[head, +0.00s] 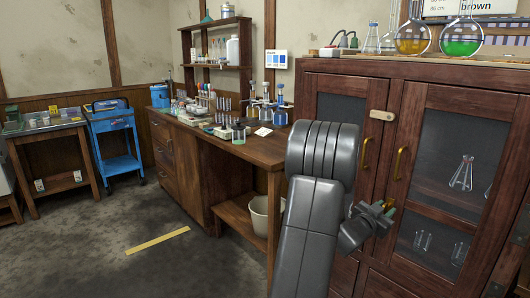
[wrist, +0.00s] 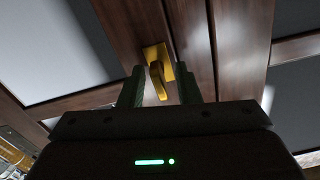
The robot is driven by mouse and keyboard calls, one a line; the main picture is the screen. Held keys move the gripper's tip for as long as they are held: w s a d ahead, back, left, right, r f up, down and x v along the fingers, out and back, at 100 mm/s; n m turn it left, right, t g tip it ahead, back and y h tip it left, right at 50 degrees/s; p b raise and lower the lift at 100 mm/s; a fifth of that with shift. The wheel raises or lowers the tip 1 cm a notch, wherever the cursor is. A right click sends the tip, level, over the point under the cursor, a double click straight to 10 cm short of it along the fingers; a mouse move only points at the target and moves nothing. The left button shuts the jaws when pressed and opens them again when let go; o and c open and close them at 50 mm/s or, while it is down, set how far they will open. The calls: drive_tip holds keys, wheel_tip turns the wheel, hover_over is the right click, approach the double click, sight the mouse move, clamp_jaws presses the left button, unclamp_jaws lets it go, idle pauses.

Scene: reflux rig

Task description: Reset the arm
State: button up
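My gripper (head: 382,212) is in front of the dark wooden cabinet (head: 400,86), below its two brass door handles. In the wrist view the two dark fingers of my gripper (wrist: 160,88) stand apart, with a gap between them. A brass handle (wrist: 157,70) shows in that gap, beyond or between the fingertips; I see no clear contact. In the head view the left door handle (head: 365,154) and the right door handle (head: 400,163) are both visible. Both cabinet doors look closed. My arm hides part of the left door.
Flasks with orange liquid (head: 412,39) and green liquid (head: 461,39) stand on the cabinet. A workbench (head: 235,150) with glassware is left of my arm. A blue cart (head: 115,145) stands farther left. Floor between is open.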

drive_tip(key=m+b, duration=0.2)
drive_tip(key=m, duration=0.4)
drive_tip(key=shift+f, duration=0.15)
drive_tip(key=m+b, duration=0.1)
drive_tip(key=m, duration=0.4)
drive_tip(key=shift+m+b, duration=0.35)
drive_tip(key=shift+m, duration=0.05)
